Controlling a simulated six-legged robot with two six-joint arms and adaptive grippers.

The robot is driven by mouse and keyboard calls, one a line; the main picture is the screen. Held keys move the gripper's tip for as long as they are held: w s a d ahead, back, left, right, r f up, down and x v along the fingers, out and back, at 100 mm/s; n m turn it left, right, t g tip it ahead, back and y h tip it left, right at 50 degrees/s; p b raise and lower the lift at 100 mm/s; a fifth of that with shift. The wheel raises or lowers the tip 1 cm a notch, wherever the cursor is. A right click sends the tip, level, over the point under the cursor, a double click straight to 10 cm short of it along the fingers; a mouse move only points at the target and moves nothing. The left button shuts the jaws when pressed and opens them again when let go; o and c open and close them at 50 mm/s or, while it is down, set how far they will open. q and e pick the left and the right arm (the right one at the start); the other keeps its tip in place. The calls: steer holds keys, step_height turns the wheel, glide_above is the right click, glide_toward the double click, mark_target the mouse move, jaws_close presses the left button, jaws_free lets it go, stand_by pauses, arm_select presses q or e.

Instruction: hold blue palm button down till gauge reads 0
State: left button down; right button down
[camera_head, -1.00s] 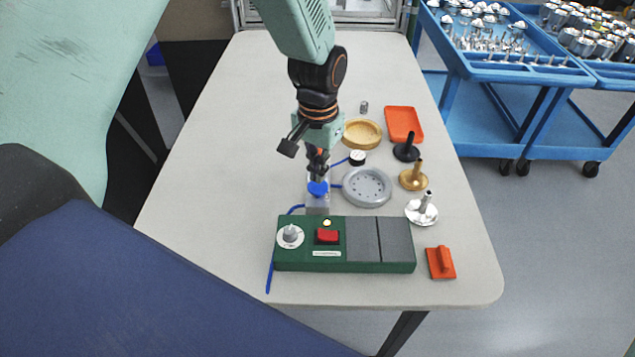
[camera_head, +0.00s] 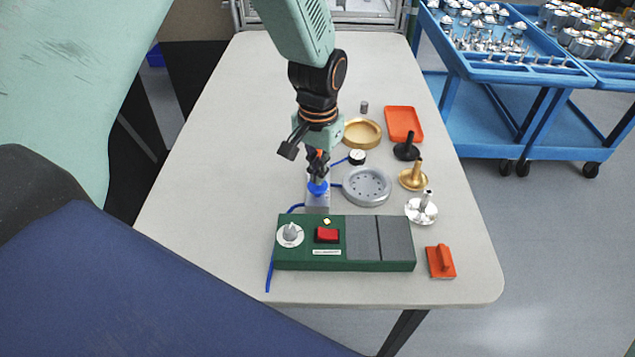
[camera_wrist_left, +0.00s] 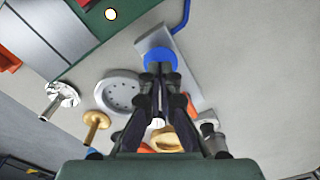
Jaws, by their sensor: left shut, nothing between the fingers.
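The blue palm button (camera_head: 318,188) sits on a small grey block (camera_head: 317,203) behind the green control box. My left gripper (camera_head: 318,177) is shut and empty, pointing down with its fingertips at the top of the button. In the left wrist view the shut fingertips (camera_wrist_left: 160,68) overlap the blue button cap (camera_wrist_left: 160,53). Whether the cap is pressed down cannot be told. A small round gauge with a white face (camera_head: 357,157) stands behind the grey disc; its reading is too small to make out. My right gripper is not in view.
The green box (camera_head: 345,262) with a knob and red switch lies in front. A grey perforated disc (camera_head: 367,187), a gold ring (camera_head: 362,133), an orange tray (camera_head: 404,124) and several handled parts are to the right. The table's left side is clear.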

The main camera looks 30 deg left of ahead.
arm_select(q)
steer(key=shift+w+f, duration=0.1)
steer(key=shift+f, duration=0.6)
steer(key=shift+f+b, duration=0.35)
steer(key=shift+b, duration=0.1)
stand_by(0.4)
steer(key=shift+r+p, duration=2.8)
steer(key=shift+r, duration=0.15)
steer(key=shift+f, duration=0.1)
